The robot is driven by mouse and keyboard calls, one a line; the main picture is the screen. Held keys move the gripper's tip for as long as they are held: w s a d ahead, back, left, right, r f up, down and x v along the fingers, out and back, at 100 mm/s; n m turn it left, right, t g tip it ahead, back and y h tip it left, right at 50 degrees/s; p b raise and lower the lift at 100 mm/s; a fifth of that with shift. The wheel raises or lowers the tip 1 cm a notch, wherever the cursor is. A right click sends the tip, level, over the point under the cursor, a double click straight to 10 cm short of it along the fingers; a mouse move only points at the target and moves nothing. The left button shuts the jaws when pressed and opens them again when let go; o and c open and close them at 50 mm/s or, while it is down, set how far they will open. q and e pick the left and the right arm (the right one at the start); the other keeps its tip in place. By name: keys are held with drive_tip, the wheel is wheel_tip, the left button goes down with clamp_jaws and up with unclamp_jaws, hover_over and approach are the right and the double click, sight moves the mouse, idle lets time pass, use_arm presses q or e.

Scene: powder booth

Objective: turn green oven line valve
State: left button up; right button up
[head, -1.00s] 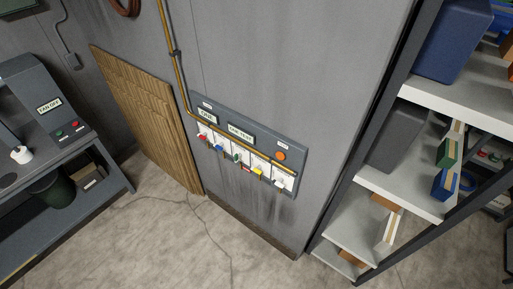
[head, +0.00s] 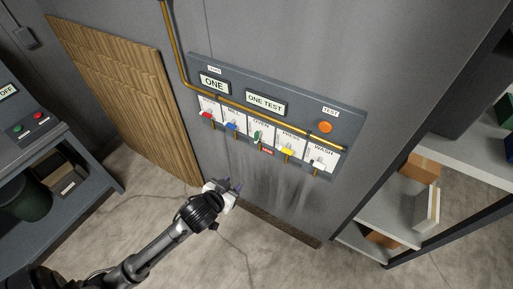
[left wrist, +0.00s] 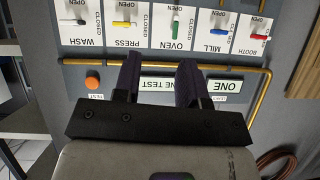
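The green oven valve handle (head: 257,137) is in the middle of the wall panel (head: 345,100), on the plate marked OVEN. In the left wrist view, where the panel appears upside down, the green handle (left wrist: 176,30) stands upright in the picture, while the other handles lie sideways. A red tag (head: 267,152) hangs under the oven plate. My left gripper (head: 236,187) is below the panel and apart from the handle. Its dark fingers (left wrist: 160,60) are spread with nothing between them. My right gripper is not in view.
Red (head: 206,114), blue (head: 232,126), yellow (head: 287,151) and white (head: 317,166) handles flank the green one. A brass pipe (head: 255,109) crosses the panel above them. An orange test button (head: 325,127) is at the panel's right. A shelf (head: 375,225) stands at right.

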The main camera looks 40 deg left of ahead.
use_arm(q)
drive_tip(key=w+a+f+t+b, duration=0.3)
drive_tip(key=w+a+f+b, duration=0.1)
drive_tip(key=w+b, duration=0.3)
drive_tip(key=t+b, duration=0.3)
drive_tip(key=b, duration=0.3)
approach(255, 134)
drive_tip(key=shift+n, duration=0.3)
drive_tip(key=w, duration=0.3)
drive_tip(key=w+a+b, duration=0.1)
drive_tip(key=w, duration=0.7)
drive_tip(key=shift+a+f, duration=0.15)
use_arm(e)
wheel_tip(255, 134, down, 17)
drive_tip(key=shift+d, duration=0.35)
use_arm(q)
clamp_jaws()
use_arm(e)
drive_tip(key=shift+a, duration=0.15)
